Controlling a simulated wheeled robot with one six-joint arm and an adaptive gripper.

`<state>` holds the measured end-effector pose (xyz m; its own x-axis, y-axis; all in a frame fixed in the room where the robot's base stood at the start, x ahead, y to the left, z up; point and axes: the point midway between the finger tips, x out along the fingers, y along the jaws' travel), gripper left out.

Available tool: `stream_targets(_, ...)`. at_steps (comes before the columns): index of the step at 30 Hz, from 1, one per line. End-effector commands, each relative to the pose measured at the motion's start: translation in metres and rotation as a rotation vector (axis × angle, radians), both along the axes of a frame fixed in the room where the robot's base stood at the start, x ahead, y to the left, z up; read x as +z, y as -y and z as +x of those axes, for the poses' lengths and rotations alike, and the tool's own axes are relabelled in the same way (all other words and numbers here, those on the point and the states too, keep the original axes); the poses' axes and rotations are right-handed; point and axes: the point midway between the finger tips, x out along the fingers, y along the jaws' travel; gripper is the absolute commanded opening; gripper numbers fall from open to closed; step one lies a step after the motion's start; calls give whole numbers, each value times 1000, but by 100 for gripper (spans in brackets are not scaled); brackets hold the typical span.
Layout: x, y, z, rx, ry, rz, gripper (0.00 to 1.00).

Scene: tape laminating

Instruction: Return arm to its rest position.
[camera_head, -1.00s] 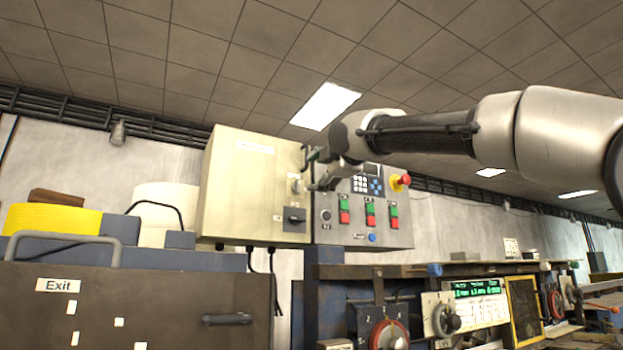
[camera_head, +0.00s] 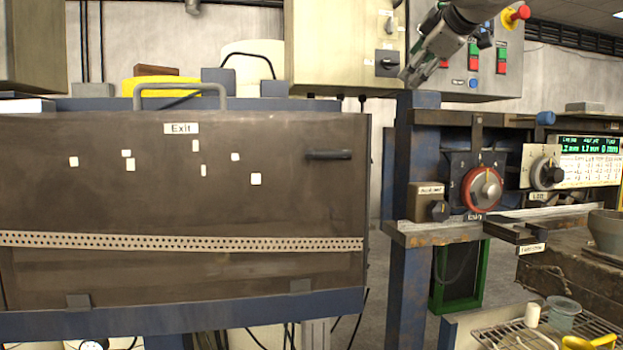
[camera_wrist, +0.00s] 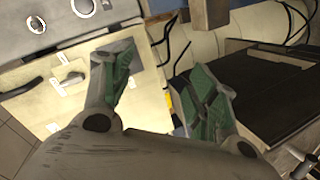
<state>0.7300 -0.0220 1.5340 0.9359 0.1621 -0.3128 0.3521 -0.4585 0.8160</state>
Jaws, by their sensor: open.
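My gripper (camera_head: 412,79) is at the upper right of the head view, in front of the lower edge of the cream control cabinet (camera_head: 330,45) and the grey button panel (camera_head: 490,87). Its fingers point down and to the left. In the wrist view my gripper (camera_wrist: 160,95) shows two green-padded fingers spread apart with nothing between them. The cabinet's black rotary switch (camera_head: 388,65) is just left of the gripper. The gripper looks apart from it, but the distance is hard to tell. The gripper and arm cover part of the button panel.
A dark hinged cover (camera_head: 180,205) marked "Exit" fills the left. A machine with a red-ringed dial (camera_head: 482,189) stands at the right, beside a blue post (camera_head: 398,230). A wire rack (camera_head: 510,338) with a small cup (camera_head: 563,312) lies at lower right.

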Motion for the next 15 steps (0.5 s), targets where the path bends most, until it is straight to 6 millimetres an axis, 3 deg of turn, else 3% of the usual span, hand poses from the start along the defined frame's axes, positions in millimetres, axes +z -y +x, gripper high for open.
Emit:
stream_targets(1,-35,5,-7,-37,-90,67,59)
stream_targets(3,-84,14,-19,-109,-217,169,59)
stream_targets(8,-191,42,-65,-305,-479,362,59)
stream_targets(15,-328,84,-166,-638,-782,577,59)
